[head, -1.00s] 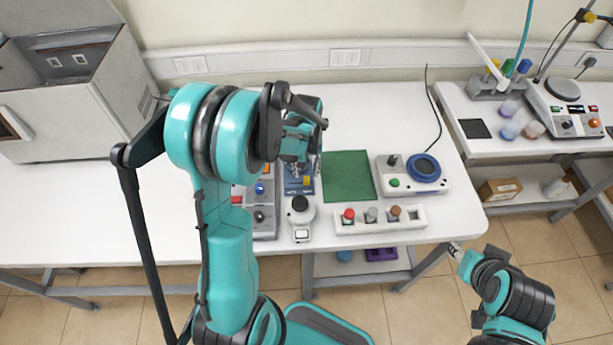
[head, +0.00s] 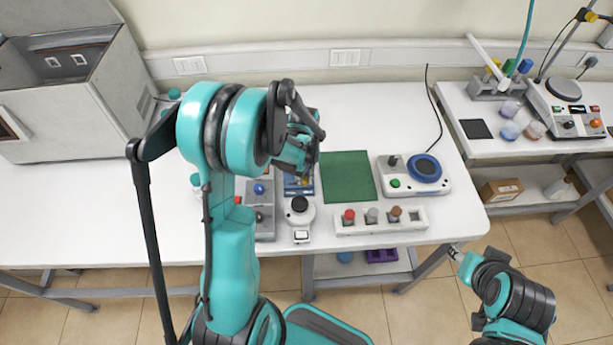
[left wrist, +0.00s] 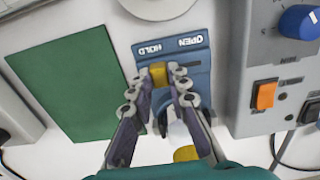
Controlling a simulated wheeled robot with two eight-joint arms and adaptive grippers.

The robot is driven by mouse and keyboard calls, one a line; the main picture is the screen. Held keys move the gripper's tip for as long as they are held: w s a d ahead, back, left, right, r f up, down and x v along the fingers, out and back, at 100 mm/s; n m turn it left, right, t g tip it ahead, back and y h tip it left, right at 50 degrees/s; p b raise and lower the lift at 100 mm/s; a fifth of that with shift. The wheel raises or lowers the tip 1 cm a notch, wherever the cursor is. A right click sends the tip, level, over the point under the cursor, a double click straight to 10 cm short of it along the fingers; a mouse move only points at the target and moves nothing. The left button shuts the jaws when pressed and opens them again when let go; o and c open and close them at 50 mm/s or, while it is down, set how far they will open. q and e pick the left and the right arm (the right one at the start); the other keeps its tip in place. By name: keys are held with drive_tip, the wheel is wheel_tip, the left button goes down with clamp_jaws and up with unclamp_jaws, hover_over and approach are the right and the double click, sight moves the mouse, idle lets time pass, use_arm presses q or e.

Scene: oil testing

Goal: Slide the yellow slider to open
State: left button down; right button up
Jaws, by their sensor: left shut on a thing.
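The yellow slider (left wrist: 158,74) sits on a blue panel (left wrist: 172,52) marked HOLD and OPEN in the left wrist view. My left gripper (left wrist: 160,75) has its fingertips closed around the slider. In the wrist view the slider lies nearer the HOLD label. In the head view the left gripper (head: 303,160) hangs over the blue panel (head: 298,187) and hides much of it. A second yellow part (left wrist: 186,153) and a white part show between the fingers. My right gripper (head: 455,251) is out in front of the table at the right; its jaw state is unclear.
A green mat (head: 348,178) lies right of the blue panel. A grey control box (head: 262,215) stands close on its left. A white rack (head: 380,220) with several capped vials, a black-topped device (head: 299,207) and a blue-disc device (head: 424,170) stand nearby.

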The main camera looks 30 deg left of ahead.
sight(290, 184)
use_arm(q)
drive_tip(key=a, duration=0.1)
drive_tip(key=s+a, duration=0.1)
drive_tip(key=s+a+b, duration=0.1)
drive_tip(key=a, duration=0.1)
drive_tip(key=shift+s, duration=0.25)
drive_tip(key=shift+w+d, duration=0.1)
drive_tip(key=c, duration=1.4)
unclamp_jaws()
drive_tip(key=shift+c, duration=0.2)
drive_tip(key=shift+a, duration=0.2)
drive_tip(key=shift+d+r, duration=0.1)
drive_tip(key=shift+r, duration=0.05)
wheel_tip(290, 184, up, 12)
